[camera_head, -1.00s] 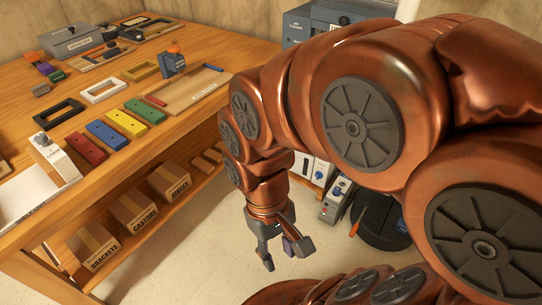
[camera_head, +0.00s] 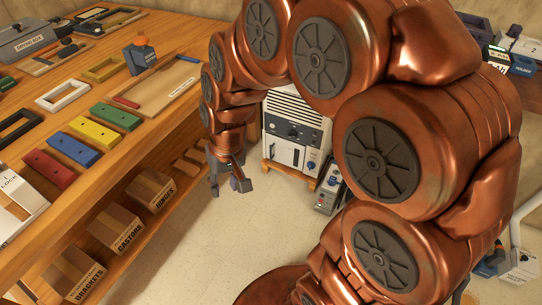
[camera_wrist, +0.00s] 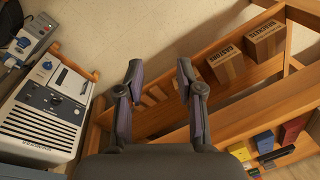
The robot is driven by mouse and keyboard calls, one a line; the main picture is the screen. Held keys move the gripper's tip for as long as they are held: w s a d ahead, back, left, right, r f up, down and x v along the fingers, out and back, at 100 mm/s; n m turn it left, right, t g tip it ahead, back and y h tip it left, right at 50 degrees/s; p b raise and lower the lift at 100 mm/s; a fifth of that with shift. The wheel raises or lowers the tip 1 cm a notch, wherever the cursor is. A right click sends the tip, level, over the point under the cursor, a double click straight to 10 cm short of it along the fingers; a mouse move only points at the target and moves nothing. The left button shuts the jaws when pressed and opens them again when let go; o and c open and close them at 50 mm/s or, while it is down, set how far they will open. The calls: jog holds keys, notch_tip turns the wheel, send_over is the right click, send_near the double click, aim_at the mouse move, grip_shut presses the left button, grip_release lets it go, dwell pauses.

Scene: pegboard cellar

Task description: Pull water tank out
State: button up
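My gripper (camera_head: 229,184) hangs downward, left of and apart from the appliance. In the wrist view its fingers (camera_wrist: 160,75) are spread with nothing between them. My arm covers part of the appliance top.
The wooden workbench (camera_head: 150,112) with coloured blocks and frames fills the left. Its lower shelf holds cartons, including a castors box (camera_head: 118,228). A small grey device (camera_head: 328,190) stands right of the appliance. The floor (camera_head: 200,255) in front is clear.

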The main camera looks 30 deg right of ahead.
jog(key=w+d+f+m+t+b, duration=0.1)
jog(key=w+f+t+b, duration=0.1)
jog(key=w+f, duration=0.65)
jog(key=w+f+m+t+b, duration=0.1)
jog(key=w+f+t+b, duration=0.25)
jog(key=w, duration=0.95)
jog(key=w+d+f+m+t+b, duration=0.1)
jog(key=w+f+m+b, duration=0.1)
jog(key=w+f, duration=0.65)
jog(key=w+d+f+m+t+h+b, duration=0.25)
jog(key=w+d+f+h+b, duration=0.2)
jog(key=w+d+f, duration=0.65)
jog(key=m+t+h+b, duration=0.25)
jog(key=h+b, duration=0.35)
jog(key=h, duration=0.5)
send_near(271, 159)
notch_tip(271, 159, up, 5)
jog(key=w+d, duration=0.2)
jog(key=d, duration=0.1)
jog(key=shift+y, duration=0.25)
jog(key=shift+w+a+b+x, duration=0.1)
jog(key=shift+b+x, duration=0.55)
jog(key=shift+x, duration=1.1)
jog(key=shift+w+a+b+x, duration=0.15)
jog(key=shift+b+x, duration=0.5)
jog(key=shift+x, duration=1.1)
jog(key=shift+c, duration=0.2)
grip_shut()
